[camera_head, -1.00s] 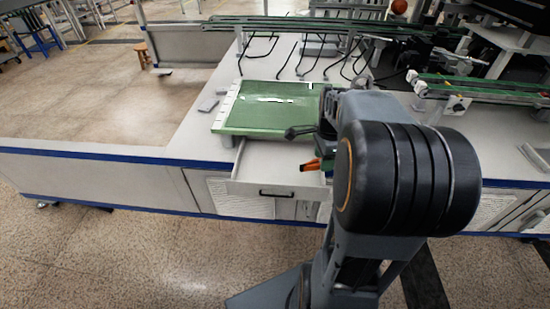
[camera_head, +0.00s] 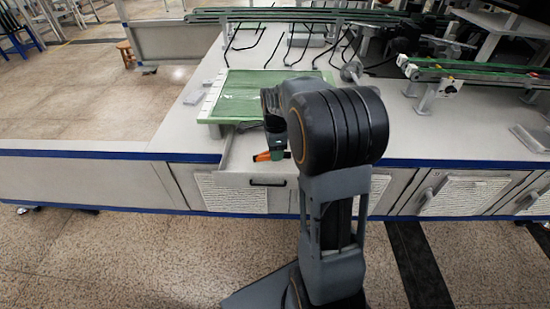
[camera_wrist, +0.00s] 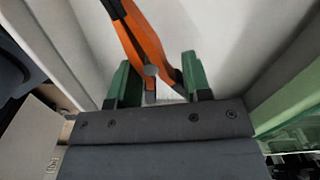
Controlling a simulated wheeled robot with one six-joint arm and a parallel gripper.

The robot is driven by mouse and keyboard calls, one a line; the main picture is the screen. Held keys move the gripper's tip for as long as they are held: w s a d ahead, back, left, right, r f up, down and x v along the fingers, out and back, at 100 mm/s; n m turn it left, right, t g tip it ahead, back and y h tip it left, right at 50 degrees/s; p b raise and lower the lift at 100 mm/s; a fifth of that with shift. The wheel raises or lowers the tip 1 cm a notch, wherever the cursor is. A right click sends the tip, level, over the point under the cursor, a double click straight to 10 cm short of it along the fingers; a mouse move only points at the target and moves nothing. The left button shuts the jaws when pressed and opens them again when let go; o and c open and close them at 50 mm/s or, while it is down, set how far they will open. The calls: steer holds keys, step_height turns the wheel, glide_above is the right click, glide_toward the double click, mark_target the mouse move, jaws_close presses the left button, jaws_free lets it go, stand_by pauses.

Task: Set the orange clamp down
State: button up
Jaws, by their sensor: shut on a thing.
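The orange clamp (camera_wrist: 148,45) with dark tips is held between the green fingers of my gripper (camera_wrist: 158,80) in the wrist view. Its black-ended part points away from the gripper. White drawer surfaces lie behind and on both sides of it. In the head view the clamp (camera_head: 265,157) shows as a small orange piece over the open drawer (camera_head: 238,160), near its front. My gripper (camera_head: 283,153) is mostly hidden there behind my arm. I cannot tell whether the clamp touches the drawer bottom.
Black bent rods and a green rail (camera_head: 290,14) stand further back. Another green rail (camera_head: 480,72) is at the right. The drawer's front panel has a black handle (camera_head: 267,182).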

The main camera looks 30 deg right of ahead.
steer(key=shift+w+a+f+b, duration=0.15)
steer(key=shift+f+b, duration=0.4)
steer(key=shift+f, duration=1.2)
steer(key=shift+f, duration=0.1)
steer(key=shift+f, duration=0.1)
steer(key=o, duration=0.9)
steer(key=shift+o, duration=0.2)
